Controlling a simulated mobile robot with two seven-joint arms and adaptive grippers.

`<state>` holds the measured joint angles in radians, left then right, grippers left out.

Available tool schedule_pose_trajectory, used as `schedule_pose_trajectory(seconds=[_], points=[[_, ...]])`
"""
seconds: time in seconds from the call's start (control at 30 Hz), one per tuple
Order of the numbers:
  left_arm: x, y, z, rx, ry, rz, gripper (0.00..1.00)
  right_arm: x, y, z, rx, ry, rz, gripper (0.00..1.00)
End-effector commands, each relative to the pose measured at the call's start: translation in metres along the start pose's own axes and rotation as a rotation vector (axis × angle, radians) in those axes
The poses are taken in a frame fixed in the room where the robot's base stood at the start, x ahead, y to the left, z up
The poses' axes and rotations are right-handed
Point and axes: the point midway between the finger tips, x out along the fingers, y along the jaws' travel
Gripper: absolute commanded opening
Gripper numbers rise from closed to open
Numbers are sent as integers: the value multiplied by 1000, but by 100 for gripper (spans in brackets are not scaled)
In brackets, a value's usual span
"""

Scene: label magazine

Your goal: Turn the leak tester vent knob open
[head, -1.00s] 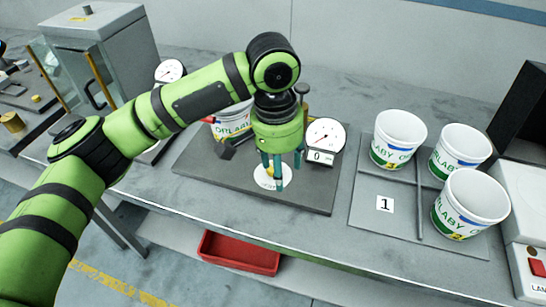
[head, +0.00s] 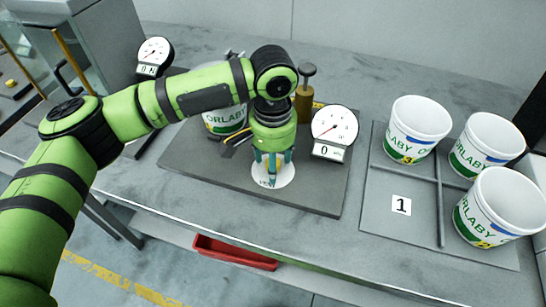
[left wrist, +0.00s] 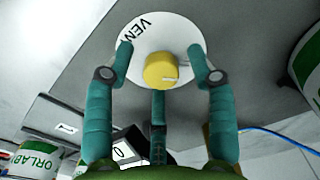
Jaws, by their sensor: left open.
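The yellow vent knob (left wrist: 160,70) sits on a round white dial plate (left wrist: 181,30) lettered VENT in the left wrist view. A pale mark on the knob points right in that view. My left gripper (head: 272,172) has three teal fingers pointing down over the plate in the head view, hiding the knob there. In the left wrist view the gripper (left wrist: 162,52) is open, its fingers spread around the knob with gaps on both sides. I cannot tell how high the tips are above the plate. My right gripper is not in view.
The leak tester base (head: 315,190) carries a gauge (head: 334,125) with a display reading 0, a brass-coloured plunger (head: 304,98) and a white tub (head: 222,121) behind my gripper. Several tubs stand on a tray (head: 380,215) at right. A red bin (head: 234,252) is below the bench.

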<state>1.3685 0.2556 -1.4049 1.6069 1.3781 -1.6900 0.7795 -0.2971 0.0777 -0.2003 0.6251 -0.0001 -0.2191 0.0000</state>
Motion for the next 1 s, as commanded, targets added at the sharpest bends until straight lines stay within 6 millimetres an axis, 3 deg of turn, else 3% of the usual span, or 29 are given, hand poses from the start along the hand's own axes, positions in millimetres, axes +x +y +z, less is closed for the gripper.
schedule_pose_trajectory(seconds=[0.17, 0.2, 0.3, 0.33, 0.67, 1.0], points=[[0, 0, 0, -1, 0, 0, 56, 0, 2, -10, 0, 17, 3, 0], [0, 0, 0, -1, 0, 0, 48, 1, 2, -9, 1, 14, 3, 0], [0, 0, 0, -1, 0, 0, 8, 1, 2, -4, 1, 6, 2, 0], [0, 0, 0, -1, 0, 0, 0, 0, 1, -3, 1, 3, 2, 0], [-1, 0, 0, 16, -1, 0, 0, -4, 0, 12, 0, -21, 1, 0], [-5, 1, 1, 192, -3, 2, 0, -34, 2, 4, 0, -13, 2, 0]])
